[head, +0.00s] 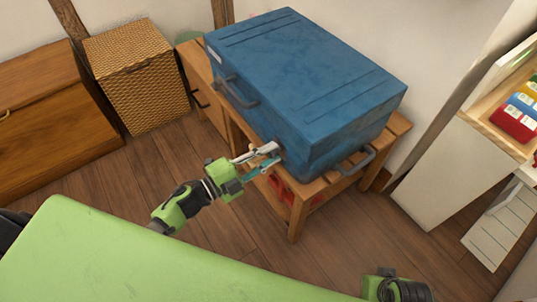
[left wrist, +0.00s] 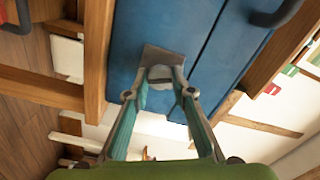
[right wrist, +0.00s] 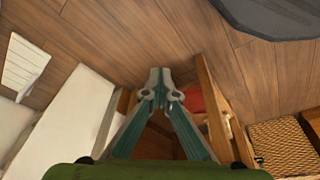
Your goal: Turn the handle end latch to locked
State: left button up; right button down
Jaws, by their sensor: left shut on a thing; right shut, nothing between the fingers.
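A blue case (head: 305,75) lies closed on a wooden bench. A grey metal latch (left wrist: 165,55) sits on the case's side, across the seam between lid and base. My left gripper (head: 270,152) is at the case's front face near its right corner. In the left wrist view its fingertips (left wrist: 160,92) are closed on the latch. The fingers partly hide the latch in the head view, so its turn angle is hard to tell. My right gripper (right wrist: 160,78) is shut and empty, pointing down over the floor, away from the case.
The case has a dark handle (head: 236,94) on its front face and another handle (head: 357,163) at its right end. The wooden bench (head: 297,215) holds red things underneath. A wicker basket (head: 135,75) and wooden chest (head: 50,120) stand left. A tray of coloured blocks (head: 482,113) is right.

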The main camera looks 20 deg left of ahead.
pick_arm(q)
jog(key=shift+f+m+b, duration=0.1)
jog(key=shift+m+b, duration=0.4)
jog(key=shift+m, duration=1.7)
pick_arm(e)
jog(key=shift+w+v, duration=0.15)
jog(key=shift+v, duration=0.95)
jog(key=shift+w+v, duration=0.1)
jog(key=shift+v, duration=0.95)
jog(key=shift+r, duration=0.15)
pick_arm(q)
jog(key=o, duration=1.1)
jog(key=shift+s, duration=0.15)
jog(key=v, duration=1.2)
